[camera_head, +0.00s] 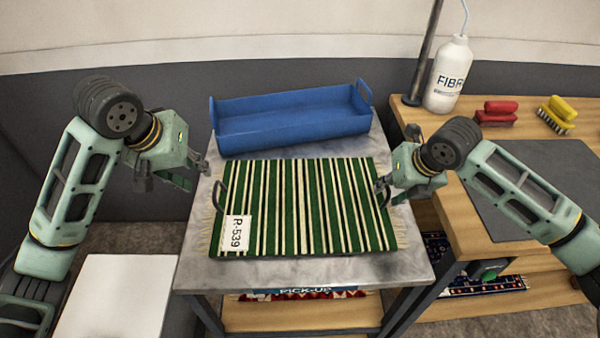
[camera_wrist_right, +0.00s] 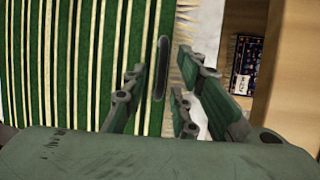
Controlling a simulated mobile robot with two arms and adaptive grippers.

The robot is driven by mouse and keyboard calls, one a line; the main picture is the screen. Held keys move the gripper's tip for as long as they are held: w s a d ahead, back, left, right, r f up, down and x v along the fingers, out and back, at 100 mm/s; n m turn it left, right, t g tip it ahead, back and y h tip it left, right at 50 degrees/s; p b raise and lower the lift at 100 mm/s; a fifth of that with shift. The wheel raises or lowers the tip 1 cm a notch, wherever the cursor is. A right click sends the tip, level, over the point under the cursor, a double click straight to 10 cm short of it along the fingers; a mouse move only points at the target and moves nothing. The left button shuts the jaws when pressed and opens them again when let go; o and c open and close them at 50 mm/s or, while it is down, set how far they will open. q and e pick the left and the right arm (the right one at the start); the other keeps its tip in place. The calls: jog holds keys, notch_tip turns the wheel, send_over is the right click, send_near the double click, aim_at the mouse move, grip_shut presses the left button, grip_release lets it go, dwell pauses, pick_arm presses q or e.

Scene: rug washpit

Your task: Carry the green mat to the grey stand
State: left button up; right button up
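The green mat (camera_head: 303,208), striped cream and black with a white R-539 tag, lies flat on a table with a mottled grey top (camera_head: 290,272). It has a dark handle at its left edge (camera_head: 218,197) and one at its right edge, which also shows in the right wrist view (camera_wrist_right: 161,68). My left gripper (camera_head: 174,174) is open and empty, up and left of the left handle. My right gripper (camera_head: 384,187) is open at the right handle; its fingers are spread near the handle's end. I cannot tell which surface is the grey stand.
A blue tray (camera_head: 290,118) stands behind the mat. A pale flat surface (camera_head: 115,298) is at lower left. The wooden bench (camera_head: 465,225) at right holds a white bottle (camera_head: 449,78), a red brush (camera_head: 497,112), a yellow brush (camera_head: 558,113) and a dark grey panel (camera_head: 545,185).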

jog(key=v, duration=1.1)
jog(key=shift+f, duration=0.1)
